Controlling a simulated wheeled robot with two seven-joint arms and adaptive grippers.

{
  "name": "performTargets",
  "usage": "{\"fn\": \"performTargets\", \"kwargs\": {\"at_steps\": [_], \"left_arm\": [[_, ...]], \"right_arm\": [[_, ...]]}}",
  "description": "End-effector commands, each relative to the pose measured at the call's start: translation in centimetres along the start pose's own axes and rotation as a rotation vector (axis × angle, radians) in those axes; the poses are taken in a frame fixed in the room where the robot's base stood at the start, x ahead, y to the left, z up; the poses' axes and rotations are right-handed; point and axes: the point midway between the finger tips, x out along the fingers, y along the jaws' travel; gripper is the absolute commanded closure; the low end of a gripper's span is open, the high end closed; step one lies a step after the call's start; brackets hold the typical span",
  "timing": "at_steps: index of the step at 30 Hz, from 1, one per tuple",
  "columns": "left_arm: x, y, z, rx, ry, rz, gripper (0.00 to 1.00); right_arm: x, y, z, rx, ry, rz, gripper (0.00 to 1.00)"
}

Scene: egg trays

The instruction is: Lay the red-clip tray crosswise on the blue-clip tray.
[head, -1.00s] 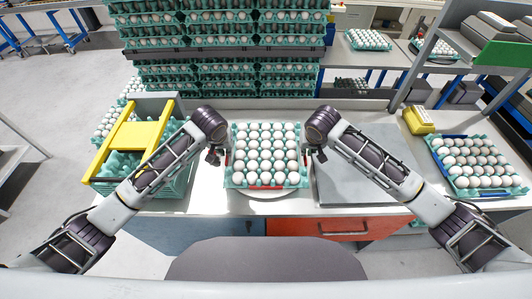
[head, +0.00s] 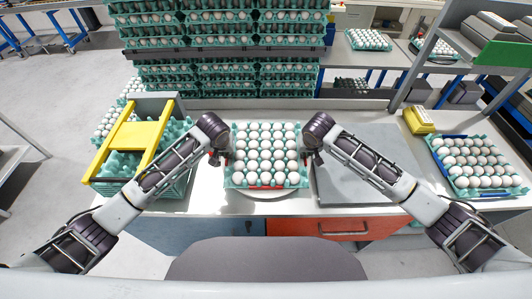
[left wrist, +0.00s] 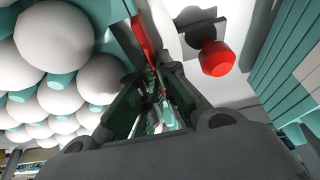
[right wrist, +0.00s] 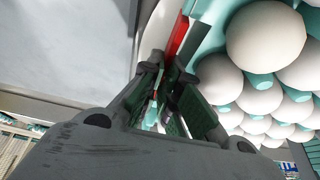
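The red-clip tray (head: 228,181) is green, full of white eggs, and sits on a round white plate (head: 266,194) at the middle of the bench. Red clips show on its front edge and sides. My left gripper (head: 222,158) is at its left side, its fingers closed around a red clip (left wrist: 143,36) in the left wrist view. My right gripper (head: 310,158) is at its right side, its fingers closed around a red clip (right wrist: 178,36) in the right wrist view. The blue-clip tray (head: 489,191), with blue edges and pale eggs, lies at the far right.
A grey flat plate (head: 365,180) lies between the two trays. A yellow-topped box (head: 419,121) stands behind it. Stacked egg trays (head: 225,75) fill the back. A shelf post (head: 412,75) rises at the right.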

Motion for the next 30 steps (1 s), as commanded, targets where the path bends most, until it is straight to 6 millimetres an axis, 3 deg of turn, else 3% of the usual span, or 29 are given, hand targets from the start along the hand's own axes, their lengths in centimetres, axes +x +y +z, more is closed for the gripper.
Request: {"fn": "performTargets", "kwargs": {"at_steps": [30], "left_arm": [[-0.59,0.05,-0.38,-0.001,0.005,0.002,1.0]], "right_arm": [[-0.57,-0.04,-0.36,0.001,0.004,-0.002,1.0]]}}
